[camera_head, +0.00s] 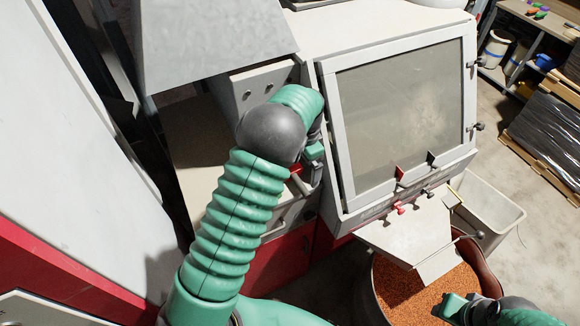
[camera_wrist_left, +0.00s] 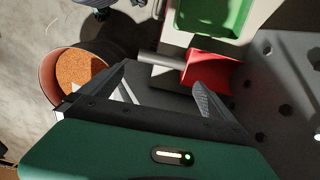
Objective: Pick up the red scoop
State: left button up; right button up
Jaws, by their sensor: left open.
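The red scoop (camera_wrist_left: 210,72) shows in the left wrist view, with a grey cylindrical handle pointing left. A small red part of it (camera_head: 295,170) seems to show beside my left gripper in the head view, mostly hidden by the arm. My left gripper (camera_wrist_left: 160,78) is open, its two dark fingers apart, with the handle ahead of the gap between them and nothing held. In the head view my left gripper (camera_head: 313,165) is partly hidden behind its own wrist. My right gripper (camera_head: 462,306) is at the bottom right, too unclear to judge its jaws.
A green tray (camera_wrist_left: 245,12) lies just beyond the scoop. A grey panel with holes (camera_wrist_left: 280,85) stands on the right of the wrist view. The windowed machine (camera_head: 330,120) is right of my left arm. A round bin of copper-coloured granules (camera_head: 405,290) stands below its chute.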

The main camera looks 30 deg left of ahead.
aim_at(300, 183)
pick_arm(q)
notch_tip(300, 183, down, 2)
jog(key=shift+w+f+p, duration=0.1)
jog(key=shift+f+p, duration=0.15)
jog(key=shift+p, duration=0.05)
jog(key=f+p, duration=0.1)
jog(key=a+f+p, duration=0.1)
jog(key=f, duration=0.1)
jog(key=s+f+p, duration=0.1)
jog(key=f, duration=0.1)
jog(key=shift+a+p, duration=0.25)
jog(key=shift+p, duration=0.05)
jog(key=shift+f, duration=0.35)
jog(key=shift+w+d, duration=0.15)
jog(key=shift+d, duration=0.1)
jog(key=shift+d+r, duration=0.1)
jog(key=shift+d, duration=0.2)
jog(key=c, duration=0.7)
jog(key=shift+a, duration=0.2)
jog(key=c, duration=0.8)
jog(key=shift+a, duration=0.2)
jog(key=shift+c, duration=0.5)
pick_arm(e)
jog(key=r, duration=0.2)
jog(key=a+r, duration=0.1)
jog(key=r, duration=0.1)
jog(key=shift+a+r, duration=0.1)
jog(key=shift+r, duration=0.25)
jog(key=shift+f, duration=0.1)
